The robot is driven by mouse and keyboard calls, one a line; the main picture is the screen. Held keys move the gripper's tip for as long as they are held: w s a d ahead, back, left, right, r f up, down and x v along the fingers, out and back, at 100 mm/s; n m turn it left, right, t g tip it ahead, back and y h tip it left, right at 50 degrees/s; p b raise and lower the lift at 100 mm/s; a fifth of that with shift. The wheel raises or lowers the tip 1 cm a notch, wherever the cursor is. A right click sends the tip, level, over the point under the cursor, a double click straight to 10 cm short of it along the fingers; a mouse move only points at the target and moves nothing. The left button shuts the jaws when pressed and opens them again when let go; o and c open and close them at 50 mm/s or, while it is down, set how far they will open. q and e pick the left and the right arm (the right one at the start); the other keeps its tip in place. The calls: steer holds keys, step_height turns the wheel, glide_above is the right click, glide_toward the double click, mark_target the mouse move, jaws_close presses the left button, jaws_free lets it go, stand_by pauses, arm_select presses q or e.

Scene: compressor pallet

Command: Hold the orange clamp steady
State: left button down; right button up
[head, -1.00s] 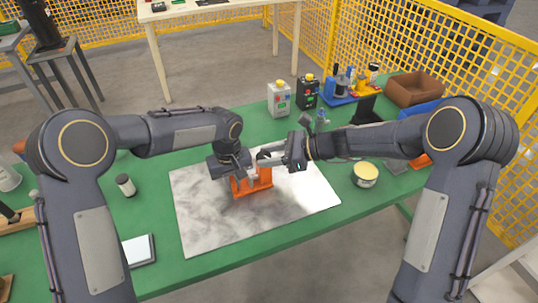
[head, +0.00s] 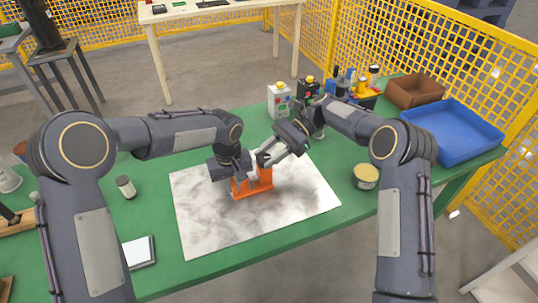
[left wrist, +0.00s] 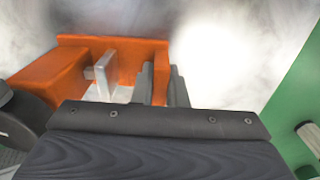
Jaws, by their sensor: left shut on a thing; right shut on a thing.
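The orange clamp (head: 264,181) stands upright on the pale marbled sheet in the middle of the table. My left gripper (head: 240,182) is at its left side. In the left wrist view the left gripper's grey fingers (left wrist: 164,85) close on an orange wall of the clamp (left wrist: 110,46). A metal jaw plate (left wrist: 107,68) shows inside the clamp. My right gripper (head: 262,159) is shut just above the clamp's top, tilted down from the upper right. What it grips is hidden between its fingers. A dark rounded part shows at the left edge of the wrist view.
The marbled sheet (head: 225,226) is clear around the clamp. A round tin (head: 366,177) stands to its right. A blue tray (head: 452,132) and brown box (head: 416,92) are at the right. Control boxes (head: 280,101) stand behind. A small jar (head: 126,187) is at left.

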mark_target(268, 155)
steer(key=shift+w+n+g+h, duration=0.1)
steer(key=shift+n+g+h, duration=0.2)
steer(key=shift+n+g, duration=0.3)
steer(key=o, duration=1)
steer(key=shift+r, duration=0.1)
step_height(268, 155, up, 10)
arm_select(q)
steer(key=c, duration=1.4)
jaws_free()
